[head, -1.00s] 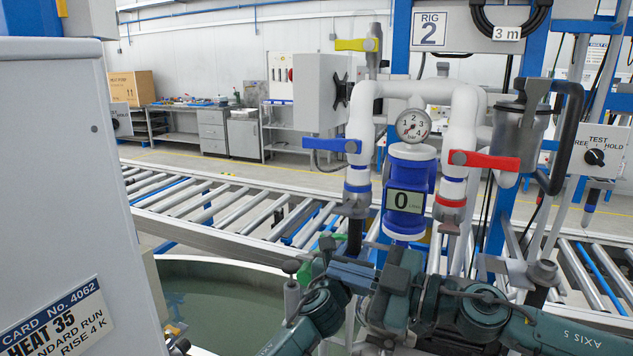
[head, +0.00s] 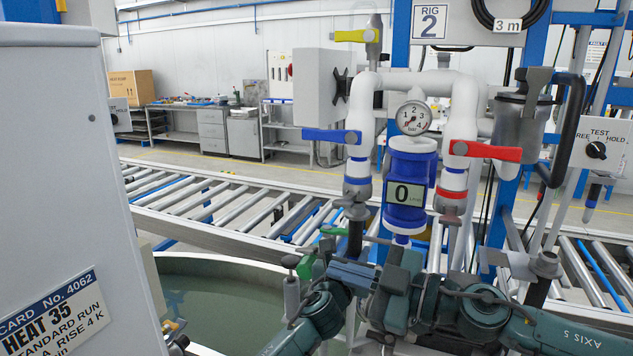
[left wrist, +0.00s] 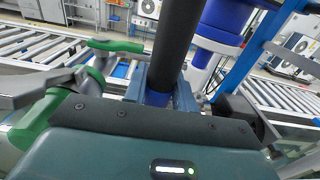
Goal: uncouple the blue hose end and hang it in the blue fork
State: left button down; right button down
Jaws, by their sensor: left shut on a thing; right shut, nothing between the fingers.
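A black hose (head: 355,238) hangs below the grey coupling (head: 357,203) under the blue-handled valve (head: 330,137). My left gripper (head: 351,258) is shut on this hose below the coupling. In the left wrist view the hose (left wrist: 177,42) runs upright between the fingers, with a blue part (left wrist: 158,98) low between them. The hose seems to meet the coupling still; the joint is small. My right gripper (head: 400,272) is shut and empty close to the right of the left one; its fingertips are largely hidden.
A green handle (left wrist: 115,46) is close left of my left gripper. A round tank (head: 215,290) lies below left; a grey cabinet (head: 70,180) blocks the far left.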

pick_arm(q)
jog(key=shift+f+b, duration=1.2)
jog(key=shift+f, duration=0.2)
